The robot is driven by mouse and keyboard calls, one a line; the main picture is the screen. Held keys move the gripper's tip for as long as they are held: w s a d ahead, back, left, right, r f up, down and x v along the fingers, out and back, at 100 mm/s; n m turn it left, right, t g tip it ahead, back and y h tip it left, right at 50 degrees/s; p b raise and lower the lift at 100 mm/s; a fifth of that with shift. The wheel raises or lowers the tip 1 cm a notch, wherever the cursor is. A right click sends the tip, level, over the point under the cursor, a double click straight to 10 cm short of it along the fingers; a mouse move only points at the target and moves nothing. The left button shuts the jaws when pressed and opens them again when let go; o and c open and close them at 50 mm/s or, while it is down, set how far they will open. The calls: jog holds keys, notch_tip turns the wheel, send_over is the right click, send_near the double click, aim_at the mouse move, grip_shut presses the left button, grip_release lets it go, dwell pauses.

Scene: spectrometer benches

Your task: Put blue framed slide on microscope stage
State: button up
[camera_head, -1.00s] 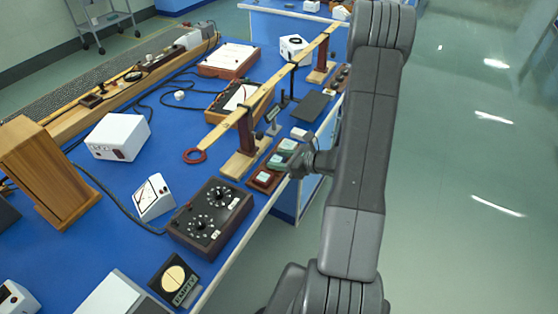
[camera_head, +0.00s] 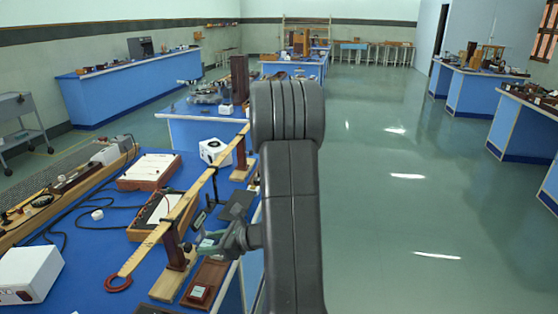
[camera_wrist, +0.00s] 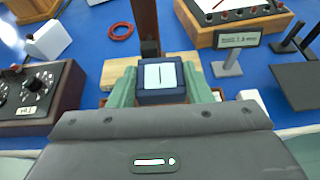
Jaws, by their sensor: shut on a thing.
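The blue framed slide (camera_wrist: 160,77) shows in the wrist view as a small dark blue square frame with a pale centre split by a thin line. My gripper (camera_wrist: 161,85) is shut on it, with a green finger on each side. In the head view my gripper (camera_head: 212,243) is above the near bench's right edge, beside the wooden ruler stand; I cannot make out the slide there. I cannot pick out a microscope stage for certain in either view.
A brown wooden tray (camera_head: 214,271) with a small framed piece lies below my gripper. A long yellow ruler (camera_head: 165,222) on dark posts stands close by. A dark dial box (camera_wrist: 62,88) shows in the wrist view. Another blue bench (camera_head: 185,112) stands beyond.

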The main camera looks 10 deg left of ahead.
jog(key=w+d+m+t+h, duration=0.4)
jog(key=w+d+m+t, duration=0.1)
jog(key=d, duration=0.8)
jog(key=w+d+r+m+t+h, duration=0.1)
jog(key=w+d+m+t+h, duration=0.4)
jog(key=d, duration=0.9)
jog(key=w+m+t, duration=0.1)
jog(key=w+m, duration=0.2)
jog(key=w, duration=0.2)
jog(key=shift+r, duration=0.2)
jog(key=shift+w, duration=0.1)
